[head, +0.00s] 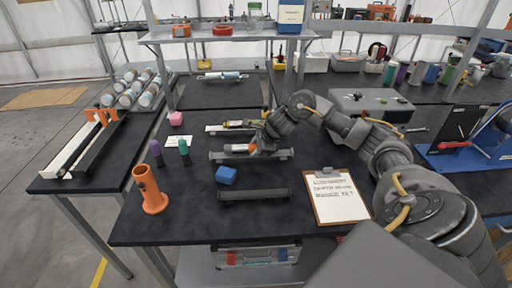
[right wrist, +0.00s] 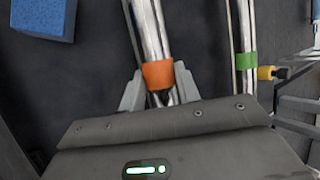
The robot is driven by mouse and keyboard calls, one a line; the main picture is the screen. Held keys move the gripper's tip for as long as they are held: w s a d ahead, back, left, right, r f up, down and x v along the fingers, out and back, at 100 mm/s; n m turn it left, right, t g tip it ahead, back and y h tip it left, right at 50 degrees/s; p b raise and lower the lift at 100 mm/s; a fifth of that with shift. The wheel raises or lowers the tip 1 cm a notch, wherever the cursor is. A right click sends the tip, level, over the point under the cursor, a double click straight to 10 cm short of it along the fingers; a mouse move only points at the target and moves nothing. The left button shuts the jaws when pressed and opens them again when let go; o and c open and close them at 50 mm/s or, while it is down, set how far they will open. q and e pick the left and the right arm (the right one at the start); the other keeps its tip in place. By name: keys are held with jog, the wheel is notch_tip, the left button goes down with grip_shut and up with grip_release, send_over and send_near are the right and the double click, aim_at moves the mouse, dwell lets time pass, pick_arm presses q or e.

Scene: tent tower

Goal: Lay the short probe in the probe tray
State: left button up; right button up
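A silver probe with an orange band (right wrist: 158,73) lies between the fingers of my right gripper (right wrist: 160,85). Both fingers meet the band's sides with no visible gap. In the head view the right gripper (head: 260,145) is at the right part of this probe (head: 238,148), which is at the dark rear tray (head: 282,155). I cannot tell whether the probe rests in it or is slightly raised. An empty dark tray (head: 252,195) lies nearer the table's front. A second probe, with a green band (right wrist: 246,61), lies behind and also shows in the head view (head: 236,124). My left gripper is not in view.
A clipboard (head: 342,197) lies at front right. An orange holder (head: 150,190), a purple and a teal cylinder (head: 184,152) stand at left. A shelf (head: 225,36) rises behind. Bare table surrounds the front tray.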

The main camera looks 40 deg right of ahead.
jog(key=shift+o, duration=1.2)
jog(key=shift+s+a+f, duration=0.2)
jog(key=shift+s+f, duration=0.05)
jog(key=shift+f, duration=0.4)
jog(key=shift+s+r, duration=0.15)
jog(key=shift+r, duration=0.35)
jog(key=v, duration=1)
jog(key=shift+d+r+b, duration=0.2)
jog(key=shift+r+b, duration=0.1)
jog(key=shift+r, duration=0.2)
jog(key=shift+w, duration=0.2)
